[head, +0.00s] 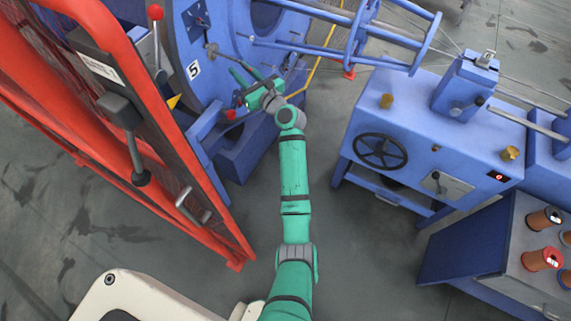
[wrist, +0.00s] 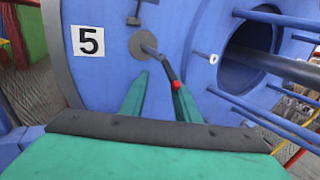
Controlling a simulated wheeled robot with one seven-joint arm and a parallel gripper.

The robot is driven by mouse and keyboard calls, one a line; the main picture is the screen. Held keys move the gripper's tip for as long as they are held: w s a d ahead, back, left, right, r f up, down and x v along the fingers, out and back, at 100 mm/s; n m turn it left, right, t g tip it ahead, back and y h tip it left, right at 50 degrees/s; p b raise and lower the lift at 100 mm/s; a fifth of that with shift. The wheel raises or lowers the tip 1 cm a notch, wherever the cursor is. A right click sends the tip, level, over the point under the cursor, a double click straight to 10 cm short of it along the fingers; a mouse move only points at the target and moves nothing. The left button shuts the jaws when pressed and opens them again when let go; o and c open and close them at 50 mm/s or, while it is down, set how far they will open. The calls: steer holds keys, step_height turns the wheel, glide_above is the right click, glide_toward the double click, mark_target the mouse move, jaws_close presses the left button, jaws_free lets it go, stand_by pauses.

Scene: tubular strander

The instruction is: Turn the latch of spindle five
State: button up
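The latch of spindle five is a grey round disc with a dark lever ending in a red tip. In the wrist view the latch (wrist: 145,44) sits on the blue drum face, right of the white "5" plate (wrist: 88,41). Its lever slants down to the right, and the red tip lies close to the right finger. In the head view the latch (head: 212,50) shows above and right of the "5" plate (head: 194,70). My gripper (wrist: 160,88) is open, with its two green fingers apart and pointing at the latch. Whether the right finger touches the lever is unclear.
Blue rods (wrist: 265,16) and a round opening lie right of the latch. In the head view a red guard frame (head: 135,60) stands at the left. A blue cabinet with a black handwheel (head: 380,150) stands at the right.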

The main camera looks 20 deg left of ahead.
steer(key=s+d+f+n+t+h, duration=0.2)
steer(key=s+d+f+h, duration=0.2)
steer(key=s+d+f, duration=0.4)
steer(key=s+d+f+n+t+h, duration=0.3)
steer(key=s+d+f, duration=0.5)
steer(key=d, duration=0.7)
steer(key=shift+s+f+t+h, duration=0.3)
steer(key=shift+s+f+h, duration=0.1)
steer(key=shift+f+h, duration=0.35)
steer(key=shift+d, duration=0.1)
